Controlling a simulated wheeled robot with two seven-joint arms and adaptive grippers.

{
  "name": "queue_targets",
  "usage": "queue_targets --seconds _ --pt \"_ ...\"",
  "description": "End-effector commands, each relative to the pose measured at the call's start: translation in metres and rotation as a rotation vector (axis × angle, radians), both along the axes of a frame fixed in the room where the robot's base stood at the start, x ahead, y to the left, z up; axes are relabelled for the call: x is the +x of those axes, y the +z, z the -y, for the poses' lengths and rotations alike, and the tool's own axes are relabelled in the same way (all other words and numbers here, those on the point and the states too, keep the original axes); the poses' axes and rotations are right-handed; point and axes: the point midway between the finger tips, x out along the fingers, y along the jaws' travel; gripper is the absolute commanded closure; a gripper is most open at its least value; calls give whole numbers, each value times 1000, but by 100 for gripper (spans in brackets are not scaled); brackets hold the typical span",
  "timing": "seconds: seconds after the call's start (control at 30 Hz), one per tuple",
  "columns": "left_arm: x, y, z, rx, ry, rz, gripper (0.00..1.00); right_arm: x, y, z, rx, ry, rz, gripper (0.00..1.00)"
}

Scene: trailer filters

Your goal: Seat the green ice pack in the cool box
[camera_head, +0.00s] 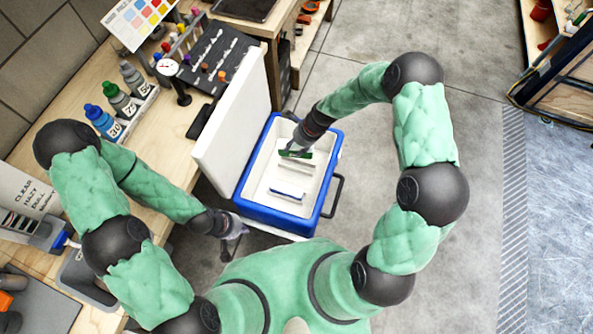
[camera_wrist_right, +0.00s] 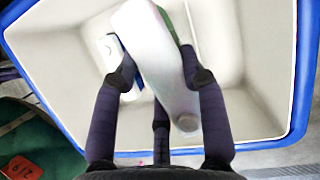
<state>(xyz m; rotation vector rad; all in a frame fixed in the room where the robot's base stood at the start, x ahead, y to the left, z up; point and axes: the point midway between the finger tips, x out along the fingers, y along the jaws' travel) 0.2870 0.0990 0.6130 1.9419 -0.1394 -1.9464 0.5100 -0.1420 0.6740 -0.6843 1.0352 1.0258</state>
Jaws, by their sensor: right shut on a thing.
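The cool box (camera_head: 328,180) is blue with a white inside, its white lid (camera_head: 235,120) standing open at the left. My right gripper (camera_head: 298,145) reaches into the upper part of the box opening. It is shut on the green ice pack (camera_head: 297,154), whose green edge shows below the fingers. In the right wrist view the pack (camera_wrist_right: 155,60) shows a pale face with a green side between my fingers (camera_wrist_right: 160,82). A white and blue pack (camera_head: 287,193) is inside the box. My left gripper (camera_head: 231,228) is outside the box's lower left corner; its jaws are too small to read.
A wooden bench (camera_head: 165,145) at the left carries several bottles (camera_head: 104,122) and a dark tool rack (camera_head: 215,58). A black handle (camera_head: 335,196) sticks out at the box's right side. The floor (camera_head: 480,150) to the right is clear.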

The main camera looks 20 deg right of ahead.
Motion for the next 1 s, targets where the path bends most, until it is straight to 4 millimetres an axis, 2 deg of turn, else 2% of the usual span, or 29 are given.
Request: queue_targets --seconds 0.1,0.27,0.37,0.63,0.87,1.0 --pt "0 -6 0 0 0 1 100 3 -11 4 -2 -119 3 100" --pt "0 -9 0 0 0 1 100 5 -17 6 -2 -189 4 100" --pt "0 -14 0 0 0 1 100 5 -27 6 -1 -198 2 100" --pt "0 -42 0 0 0 1 100 5 -73 6 -1 -197 2 100" --pt "0 -50 0 0 0 1 100 5 -88 6 -1 -194 3 100" --pt "0 -63 0 0 0 1 100 5 -107 6 -1 -194 2 100"
